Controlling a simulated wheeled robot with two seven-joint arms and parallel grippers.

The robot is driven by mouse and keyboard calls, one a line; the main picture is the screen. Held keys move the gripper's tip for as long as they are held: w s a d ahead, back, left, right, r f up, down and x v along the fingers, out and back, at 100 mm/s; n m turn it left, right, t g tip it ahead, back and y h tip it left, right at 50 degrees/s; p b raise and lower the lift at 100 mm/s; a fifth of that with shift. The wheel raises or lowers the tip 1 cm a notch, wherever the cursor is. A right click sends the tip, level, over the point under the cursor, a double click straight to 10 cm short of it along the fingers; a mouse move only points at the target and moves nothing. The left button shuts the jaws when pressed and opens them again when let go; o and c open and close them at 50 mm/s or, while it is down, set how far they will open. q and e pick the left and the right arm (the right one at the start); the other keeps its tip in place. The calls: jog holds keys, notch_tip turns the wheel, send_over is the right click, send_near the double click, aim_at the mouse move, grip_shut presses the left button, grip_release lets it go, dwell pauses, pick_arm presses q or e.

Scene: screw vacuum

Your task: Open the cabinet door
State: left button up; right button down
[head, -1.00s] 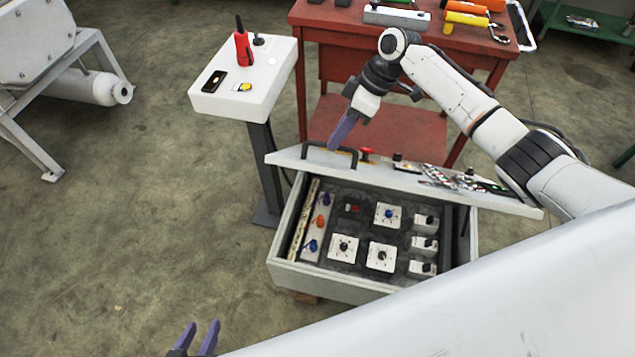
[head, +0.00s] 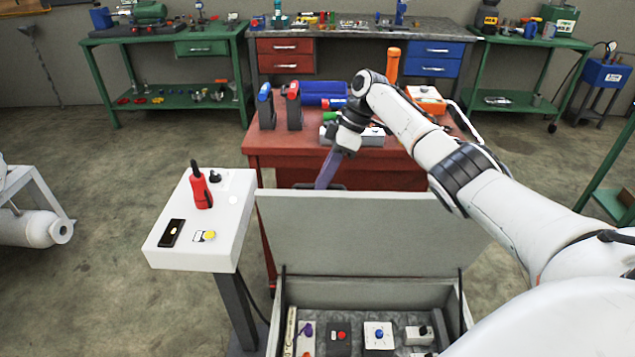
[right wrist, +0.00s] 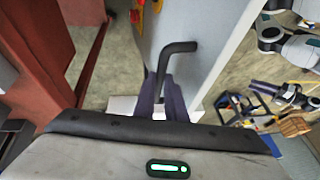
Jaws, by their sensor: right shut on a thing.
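The cabinet door (head: 365,232) is a light grey panel standing roughly upright at the back of the open cabinet (head: 375,292). My right gripper (head: 323,184) is at the door's upper edge, its purple fingers reaching down behind the panel, where the tips are partly hidden. In the right wrist view, the fingers (right wrist: 173,98) are shut on the black bar handle (right wrist: 168,64) on the door's outer face. Inside the cabinet, several knobs and switches show, cut off by the lower picture edge. My left gripper is out of view.
A white pedestal (head: 215,228) with a red handheld device (head: 200,188) stands left of the cabinet. A red table (head: 270,150) with tools is close behind the door. Green shelving (head: 175,100) lines the back.

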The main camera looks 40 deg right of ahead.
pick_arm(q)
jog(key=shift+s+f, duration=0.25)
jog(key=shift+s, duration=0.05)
pick_arm(e)
jog(key=shift+s+d+f, duration=0.1)
jog(key=shift+s+f, duration=0.2)
jog(key=shift+f, duration=0.4)
jog(key=c, duration=1.9)
grip_release()
jog(key=shift+w, duration=0.1)
jog(key=shift+c, duration=0.2)
jog(key=shift+o, duration=0.6)
jog(key=shift+w+d+f, duration=0.1)
jog(key=shift+w+f, duration=0.05)
jog(key=shift+r, duration=0.4)
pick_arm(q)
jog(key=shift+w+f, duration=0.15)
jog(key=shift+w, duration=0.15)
pick_arm(e)
jog(key=v, duration=1)
